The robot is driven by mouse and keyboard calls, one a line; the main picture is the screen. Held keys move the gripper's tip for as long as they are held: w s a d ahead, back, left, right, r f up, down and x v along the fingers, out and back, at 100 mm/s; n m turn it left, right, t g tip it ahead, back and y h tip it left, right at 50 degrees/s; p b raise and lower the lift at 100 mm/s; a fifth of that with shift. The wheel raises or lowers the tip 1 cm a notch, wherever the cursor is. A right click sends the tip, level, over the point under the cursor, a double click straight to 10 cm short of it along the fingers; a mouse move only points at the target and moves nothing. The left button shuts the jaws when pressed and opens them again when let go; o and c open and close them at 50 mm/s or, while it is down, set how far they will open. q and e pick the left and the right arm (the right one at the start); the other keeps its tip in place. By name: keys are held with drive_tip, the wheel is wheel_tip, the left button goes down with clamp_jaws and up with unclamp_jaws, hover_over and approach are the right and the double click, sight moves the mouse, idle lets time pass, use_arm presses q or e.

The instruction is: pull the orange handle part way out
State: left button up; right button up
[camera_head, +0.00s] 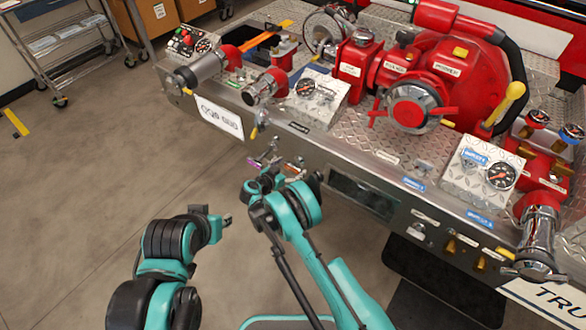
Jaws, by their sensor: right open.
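A small orange handle (292,170) shows on the front face of the metal bumper (330,157), with a purple handle (257,162) to its left. My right gripper (266,174) is open, just in front of the bumper and close to both small handles. It partly covers that area, and I cannot tell whether it touches either handle. My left gripper (225,219) is lower left, in front of the bumper and apart from it. Whether its fingers are open is too small to tell.
On the bumper top stand a red pump (450,70), red valves and a gauge panel (318,88). A longer orange bar (262,38) lies farther back. A wire cart (65,50) stands at upper left. The floor at left (90,180) is clear.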

drive_tip(key=shift+w+d+f, duration=0.25)
drive_tip(key=shift+w+d, duration=0.15)
drive_tip(key=shift+w, duration=0.15)
drive_tip(key=c, duration=1.7)
drive_tip(key=shift+s+a, duration=0.95)
drive_tip(key=shift+s, duration=0.3)
drive_tip(key=o, duration=1.7)
drive_tip(key=v, duration=0.7)
drive_tip(key=shift+s, duration=0.2)
